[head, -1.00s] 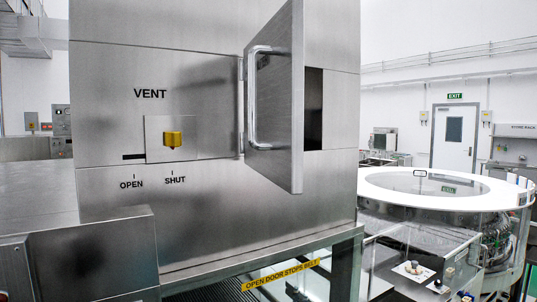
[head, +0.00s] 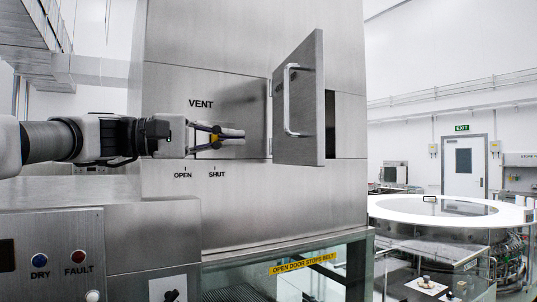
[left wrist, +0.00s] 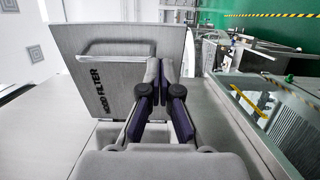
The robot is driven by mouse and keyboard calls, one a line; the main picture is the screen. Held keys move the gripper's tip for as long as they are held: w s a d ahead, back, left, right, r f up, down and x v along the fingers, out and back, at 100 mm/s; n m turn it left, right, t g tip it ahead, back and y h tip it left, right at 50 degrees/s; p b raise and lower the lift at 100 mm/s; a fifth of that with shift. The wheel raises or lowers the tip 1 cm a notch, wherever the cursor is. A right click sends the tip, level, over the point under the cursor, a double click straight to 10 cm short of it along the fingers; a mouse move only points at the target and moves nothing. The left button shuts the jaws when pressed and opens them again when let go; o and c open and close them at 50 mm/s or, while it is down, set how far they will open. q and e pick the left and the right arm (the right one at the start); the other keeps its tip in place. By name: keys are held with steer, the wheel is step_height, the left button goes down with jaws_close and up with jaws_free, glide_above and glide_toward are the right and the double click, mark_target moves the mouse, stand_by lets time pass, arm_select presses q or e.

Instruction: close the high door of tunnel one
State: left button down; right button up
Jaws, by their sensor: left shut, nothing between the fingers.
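The high door (head: 311,145) stands open on the steel tunnel housing (head: 230,215), swung out toward me, its bar handle (head: 288,99) on the face turned left. A dark opening (head: 330,124) shows behind its right edge. My left gripper (head: 241,135) comes in from the left, across the vent panel, its fingertips left of the door and seemingly short of it. It is shut and empty. In the left wrist view, its fingertips (left wrist: 162,68) are together before a steel panel (left wrist: 85,85) with a bar handle and the lettering "FILTER", apparently the door. My right gripper is out of view.
A yellow vent knob (head: 214,139) is partly hidden by my left fingers, above the "SHUT" mark. A control box (head: 60,255) with dry and fault lights is at lower left. A round machine (head: 440,230) stands at right. A glazed belt section (head: 300,275) lies below.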

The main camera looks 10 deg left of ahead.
arm_select(q)
steer(key=w+d+p, duration=0.1)
steer(key=w+d, duration=0.2)
steer(key=p, duration=0.3)
glide_toward(315, 141)
steer(key=d, duration=0.3)
steer(key=w+d+p, duration=0.2)
steer(key=d, duration=0.1)
steer(key=shift+w+d+r, duration=0.1)
steer(key=shift+w+d, duration=0.05)
steer(key=shift+w, duration=0.1)
steer(key=shift+w+d, duration=0.2)
steer(key=shift+d, duration=0.05)
steer(key=shift+s, duration=0.35)
